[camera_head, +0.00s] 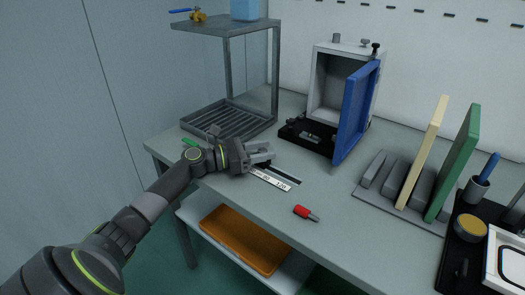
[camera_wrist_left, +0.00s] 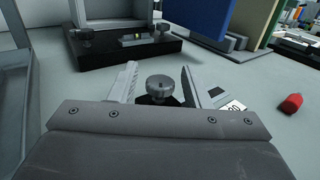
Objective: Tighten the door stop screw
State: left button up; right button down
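A grey knurled screw knob (camera_wrist_left: 160,87) on a dark base shows in the left wrist view; I take it for the door stop screw. My left gripper (camera_wrist_left: 158,82) is open, one finger on each side of the knob, with gaps visible between. In the head view my left gripper (camera_head: 262,156) is low over the bench, at the far end of a white scale (camera_head: 270,180) beside a dark slot, and it hides the knob. The blue door (camera_head: 356,112) of the white box (camera_head: 328,82) stands open behind. My right gripper is not in view.
A red-handled tool (camera_head: 305,213) lies on the bench (camera_head: 238,205) near the front edge. A metal shelf rack (camera_head: 279,75) stands behind my left gripper. A black fixture base (camera_head: 308,137) lies before the box. A rack with upright panels (camera_head: 410,165) stands to the right.

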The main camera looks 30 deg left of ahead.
pick_arm(q)
jog(key=shift+s, duration=0.1)
jog(key=shift+s+a, duration=0.25)
jog(key=shift+a, duration=0.05)
jog(key=v, duration=1.2)
jog(key=p+v, duration=0.1)
jog(key=v, duration=0.1)
jog(key=shift+s+r, duration=0.2)
jog(key=shift+r, duration=0.1)
jog(key=shift+p+v, duration=0.75)
jog(key=shift+p, duration=0.25)
jog(key=shift+s+a+f, duration=0.25)
jog(key=shift+f, duration=0.05)
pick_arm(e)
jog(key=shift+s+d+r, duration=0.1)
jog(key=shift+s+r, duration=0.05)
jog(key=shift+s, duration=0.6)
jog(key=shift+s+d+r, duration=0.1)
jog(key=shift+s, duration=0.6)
pick_arm(q)
jog(key=shift+o, duration=0.3)
